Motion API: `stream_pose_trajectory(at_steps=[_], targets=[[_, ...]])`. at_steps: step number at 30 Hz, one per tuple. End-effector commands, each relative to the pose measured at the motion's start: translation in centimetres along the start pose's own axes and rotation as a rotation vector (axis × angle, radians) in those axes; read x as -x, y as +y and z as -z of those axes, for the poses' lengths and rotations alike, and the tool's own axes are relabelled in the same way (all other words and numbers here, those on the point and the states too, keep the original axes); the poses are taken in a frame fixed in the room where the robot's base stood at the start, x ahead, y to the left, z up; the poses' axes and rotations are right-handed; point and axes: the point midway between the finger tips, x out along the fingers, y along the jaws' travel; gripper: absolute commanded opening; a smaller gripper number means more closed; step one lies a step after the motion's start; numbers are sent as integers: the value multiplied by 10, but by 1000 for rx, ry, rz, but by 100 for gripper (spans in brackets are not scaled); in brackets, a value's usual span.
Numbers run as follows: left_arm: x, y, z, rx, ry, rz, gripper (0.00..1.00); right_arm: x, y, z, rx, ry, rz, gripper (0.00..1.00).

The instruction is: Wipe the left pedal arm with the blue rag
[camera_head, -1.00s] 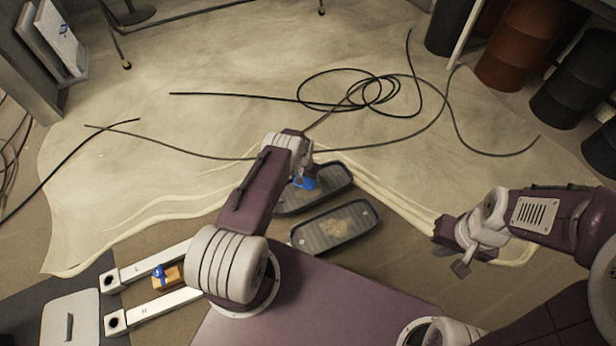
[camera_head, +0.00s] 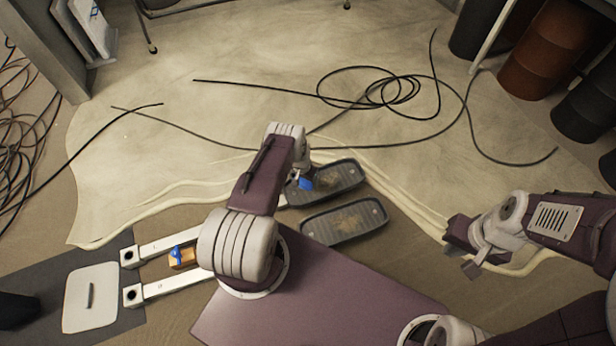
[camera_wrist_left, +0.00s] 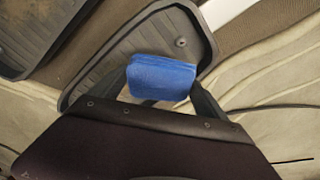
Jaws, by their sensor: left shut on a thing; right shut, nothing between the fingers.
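The blue rag (camera_head: 306,184) is folded in my left gripper (camera_wrist_left: 160,88), clamped between the fingers in the left wrist view, where the rag (camera_wrist_left: 160,74) hides part of a pedal. The rag is over the left part of the far dark ribbed pedal (camera_head: 345,177); I cannot tell whether it touches. The near pedal (camera_head: 372,213) has a tan dirty patch. Two white bars (camera_head: 172,244) (camera_head: 178,285), which look like arms of the machine, reach left; my left arm hides their right ends. My right gripper (camera_head: 462,258) is shut and empty at the right, away from the pedals.
An orange-brown block with a blue top (camera_head: 181,257) sits between the white bars. A white panel with a handle (camera_head: 91,297) is at lower left. Black cable (camera_head: 390,93) lies coiled on the pale floor sheet (camera_head: 250,60). Barrels (camera_head: 540,45) stand at upper right.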

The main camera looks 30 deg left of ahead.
Motion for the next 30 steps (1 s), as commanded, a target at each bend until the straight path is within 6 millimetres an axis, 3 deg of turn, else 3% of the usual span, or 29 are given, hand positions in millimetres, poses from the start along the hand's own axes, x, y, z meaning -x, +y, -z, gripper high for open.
stream_pose_trajectory(at_steps=[8, 23, 30], targets=[[2, 0, 0, -1, 0, 0, 42, 2, 0, 0, 0, 0, 0, 0], [60, -1, 8, -1, -1, 0, 42, 48, -1, 5, 0, 0, 0, 0], [59, -1, 8, -1, -1, 0, 42, 47, -1, 5, 0, 0, 0, 0]])
